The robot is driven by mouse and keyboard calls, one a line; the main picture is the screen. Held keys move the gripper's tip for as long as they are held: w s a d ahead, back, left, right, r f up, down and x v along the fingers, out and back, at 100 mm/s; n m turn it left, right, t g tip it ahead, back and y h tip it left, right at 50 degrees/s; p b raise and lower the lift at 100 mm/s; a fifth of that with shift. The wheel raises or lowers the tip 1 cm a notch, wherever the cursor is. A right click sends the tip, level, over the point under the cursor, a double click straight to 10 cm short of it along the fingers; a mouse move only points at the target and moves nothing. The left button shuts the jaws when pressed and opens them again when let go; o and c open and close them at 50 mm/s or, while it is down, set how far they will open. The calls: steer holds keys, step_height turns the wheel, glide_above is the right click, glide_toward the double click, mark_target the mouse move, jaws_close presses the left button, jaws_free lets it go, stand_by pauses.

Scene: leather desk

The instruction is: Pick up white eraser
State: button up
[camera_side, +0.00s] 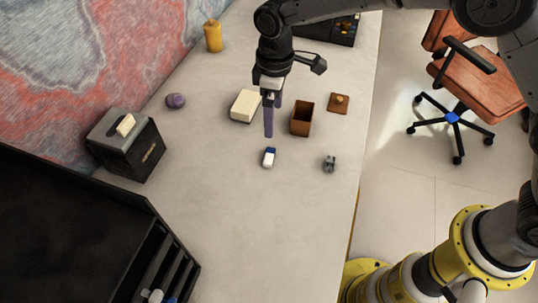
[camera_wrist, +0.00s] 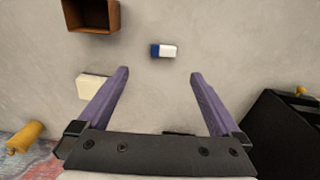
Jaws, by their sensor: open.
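The white eraser (camera_side: 268,158) with a blue sleeve at one end lies on the desk, below my gripper in the side view. It also shows in the wrist view (camera_wrist: 165,51), beyond the fingertips and roughly centred between them, with its blue end to the left. My gripper (camera_side: 272,115) points down above the desk with purple fingers. In the wrist view the gripper (camera_wrist: 160,72) is open and empty, its fingers wide apart. The eraser is clear of both fingers.
A brown open box (camera_side: 301,118), a cream block (camera_side: 245,106), a small grey object (camera_side: 329,164) and a brown square piece (camera_side: 338,103) stand nearby. A black tissue box (camera_side: 125,145), a purple stone (camera_side: 175,101) and a black organizer (camera_side: 90,235) are leftward. Desk around the eraser is clear.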

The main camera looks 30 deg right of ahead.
glide_above(269, 156)
steer(key=f, duration=0.8)
steer(key=shift+s+d+f, duration=0.1)
steer(key=shift+d+f, duration=0.15)
steer(key=shift+d, duration=0.05)
steer(key=shift+w+a+f, duration=0.1)
steer(key=shift+a+f, duration=0.05)
steer(key=shift+f, duration=1.25)
steer(key=shift+w+a+f, duration=0.1)
steer(key=shift+a+f, duration=0.05)
steer(key=shift+f, duration=1.25)
steer(key=c, duration=1.4)
steer(key=shift+r, duration=0.15)
